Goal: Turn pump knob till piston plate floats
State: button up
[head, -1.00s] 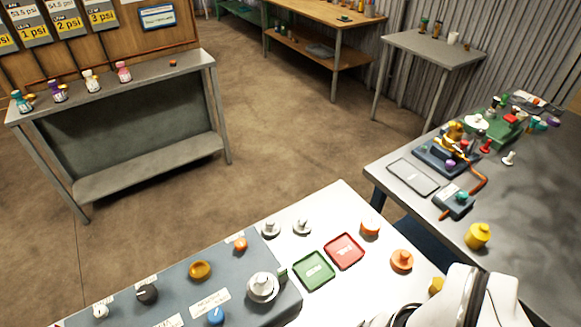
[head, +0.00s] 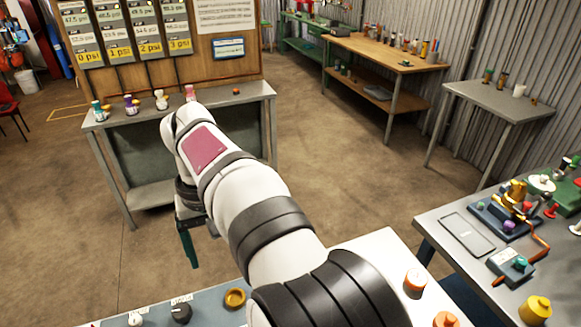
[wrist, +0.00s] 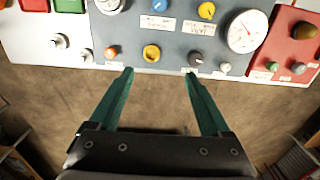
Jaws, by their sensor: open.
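The grey control panel (head: 208,306) shows at the bottom of the head view and along the top of the wrist view (wrist: 180,55). In the wrist view it carries an orange-yellow knob (wrist: 151,52), a dark knob (wrist: 195,58), a small white knob (wrist: 225,67), an orange knob (wrist: 110,52), a blue knob (wrist: 159,5) and another yellow knob (wrist: 207,10). I cannot read which is the pump knob. My gripper (wrist: 159,72) is open and empty, its teal fingers pointing toward the panel's near edge by the orange-yellow knob. I cannot identify a piston plate.
A round gauge (wrist: 247,31) and a red panel (wrist: 289,50) are at the right in the wrist view. A bench with small bottles (head: 161,99) stands beyond my arm. A side table (head: 450,228) holds a yellow weight (head: 535,309) and other devices. Brown floor lies between.

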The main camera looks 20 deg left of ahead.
aim_at(181, 310)
jog(key=s+a+f+n, duration=0.35)
jog(key=s+a, duration=0.25)
jog(key=a, duration=0.4)
jog(key=shift+m, duration=0.25)
jog(key=f, duration=1.5)
jog(key=shift+w+d+f, duration=0.2)
jog(key=shift+w+f, duration=0.1)
jog(key=shift+c, duration=0.2)
